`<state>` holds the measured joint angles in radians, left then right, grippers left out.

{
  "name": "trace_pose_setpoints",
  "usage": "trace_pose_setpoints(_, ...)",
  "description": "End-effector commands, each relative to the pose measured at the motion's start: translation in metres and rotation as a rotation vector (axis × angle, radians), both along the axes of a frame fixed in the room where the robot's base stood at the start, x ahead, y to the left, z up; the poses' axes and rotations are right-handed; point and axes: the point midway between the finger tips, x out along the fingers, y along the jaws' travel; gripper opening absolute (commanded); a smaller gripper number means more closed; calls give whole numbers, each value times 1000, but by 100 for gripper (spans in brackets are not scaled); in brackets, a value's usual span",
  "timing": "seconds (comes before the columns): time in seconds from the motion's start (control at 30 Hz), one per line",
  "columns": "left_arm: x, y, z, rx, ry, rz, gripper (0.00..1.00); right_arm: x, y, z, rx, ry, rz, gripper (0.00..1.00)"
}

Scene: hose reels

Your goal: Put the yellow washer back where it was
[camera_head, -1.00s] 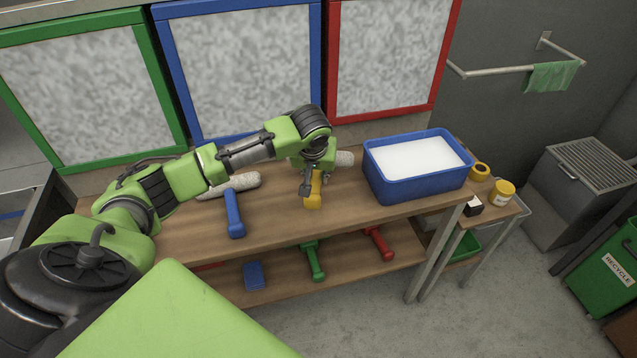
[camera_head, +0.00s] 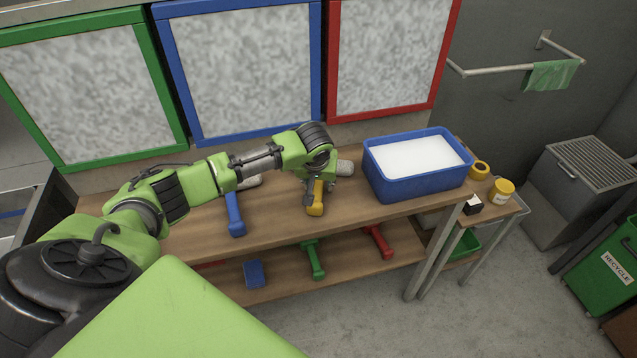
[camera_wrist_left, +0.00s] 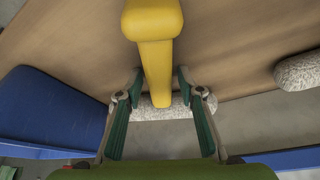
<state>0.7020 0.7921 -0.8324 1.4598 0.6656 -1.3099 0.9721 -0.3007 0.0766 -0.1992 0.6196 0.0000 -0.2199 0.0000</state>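The yellow washer has a yellow handle (camera_head: 316,197) and a pale fluffy head (camera_head: 345,167). It is at the upper table top, between the blue washer and the blue tub. My left gripper (camera_head: 311,192) is at its handle. In the left wrist view the handle (camera_wrist_left: 157,65) passes between the two fingers of my left gripper (camera_wrist_left: 160,76), with small gaps seen on both sides. The fluffy head (camera_wrist_left: 150,110) lies across, partly behind the handle. Contact under the washer is hidden. My right gripper is not in view.
A blue washer (camera_head: 236,214) lies to the left on the table (camera_head: 275,222). A blue tub (camera_head: 405,189) with white contents stands to the right. Green (camera_head: 311,259) and red (camera_head: 377,241) washers and a blue block (camera_head: 254,273) are on the lower shelf. Framed panels rise behind.

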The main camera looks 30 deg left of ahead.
Motion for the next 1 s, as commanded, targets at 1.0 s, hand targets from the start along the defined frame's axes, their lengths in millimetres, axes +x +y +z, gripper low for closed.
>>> trace_pose_setpoints(1.0, -38, -21, 104, -2, -2, -1, 37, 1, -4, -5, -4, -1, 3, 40)
